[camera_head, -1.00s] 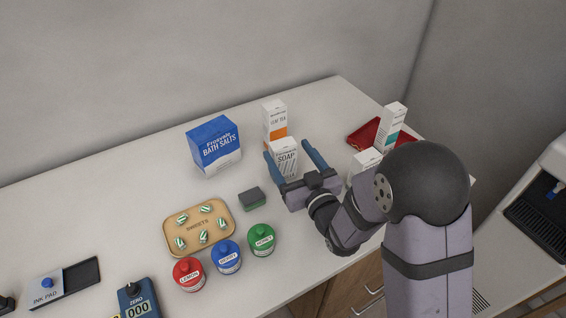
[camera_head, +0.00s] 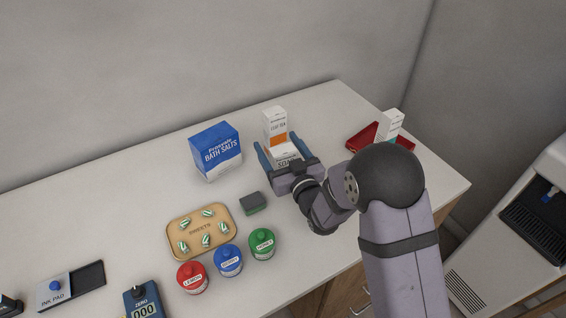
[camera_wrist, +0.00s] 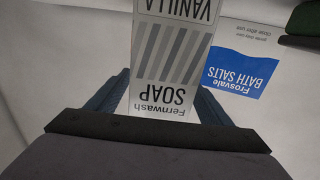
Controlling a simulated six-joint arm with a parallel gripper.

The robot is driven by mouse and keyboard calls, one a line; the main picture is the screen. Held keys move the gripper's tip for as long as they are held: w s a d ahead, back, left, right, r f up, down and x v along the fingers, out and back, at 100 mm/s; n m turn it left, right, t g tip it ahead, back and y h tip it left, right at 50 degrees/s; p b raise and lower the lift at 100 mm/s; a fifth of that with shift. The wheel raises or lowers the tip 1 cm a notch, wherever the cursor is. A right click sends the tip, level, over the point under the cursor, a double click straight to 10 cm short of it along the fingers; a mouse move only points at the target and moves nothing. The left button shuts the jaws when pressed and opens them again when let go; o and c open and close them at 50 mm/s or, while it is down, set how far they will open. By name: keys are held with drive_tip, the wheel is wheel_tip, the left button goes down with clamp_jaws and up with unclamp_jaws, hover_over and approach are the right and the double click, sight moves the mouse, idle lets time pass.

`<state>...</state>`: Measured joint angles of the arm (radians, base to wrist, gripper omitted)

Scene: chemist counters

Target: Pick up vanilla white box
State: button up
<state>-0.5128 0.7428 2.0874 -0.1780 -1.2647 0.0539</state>
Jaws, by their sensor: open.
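The vanilla white box is the white soap carton (camera_head: 285,154) with grey stripes, standing near the back of the counter. In the wrist view its face (camera_wrist: 172,58) reads "VANILLA" and "Fernwash SOAP". My gripper (camera_head: 275,146) is open, with its blue fingers on either side of the carton. In the wrist view my gripper (camera_wrist: 160,92) also has a finger to each side of the carton's lower part, with the jaws not closed on it. My gripper's body hides part of the carton in the head view.
A white and orange carton (camera_head: 275,124) stands right behind the soap. The blue bath salts box (camera_head: 217,151) is to the left. A green and grey sponge (camera_head: 253,203), a sweets tray (camera_head: 172,232) and red, blue and green jars (camera_head: 262,244) are nearer. A red item (camera_head: 364,137) lies right.

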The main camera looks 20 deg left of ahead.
drive_tip(key=shift+w+a, duration=0.25)
drive_tip(key=shift+w, duration=0.05)
drive_tip(key=c, duration=1.1)
drive_tip(key=shift+r, duration=0.1)
drive_tip(key=shift+c, duration=0.2)
